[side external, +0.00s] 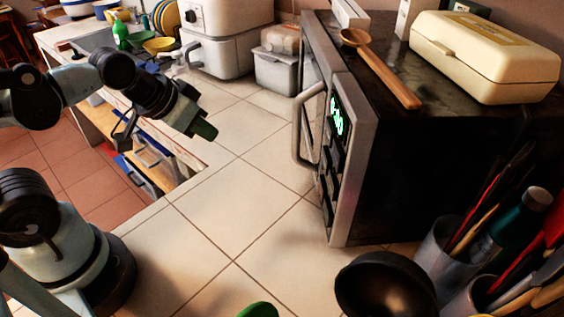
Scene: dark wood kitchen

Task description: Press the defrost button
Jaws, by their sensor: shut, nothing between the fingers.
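A microwave (430,150) with a dark body and a silver front stands at the right on the tiled counter. Its front faces left and is seen at a steep angle. A control panel (334,165) with a lit green display (337,118) and several buttons below it is on the near part of the front. I cannot read which button is defrost. My gripper (205,130) is shut and empty. It hangs above the counter edge, left of the microwave and well apart from the panel.
The microwave's door handle (300,125) sticks out left of the panel. A wooden spoon (385,70) and a cream box (485,55) lie on top. A black bowl-shaped utensil (385,285) and utensil holders (445,250) stand in front. The tiles (235,205) between my gripper and the microwave are clear.

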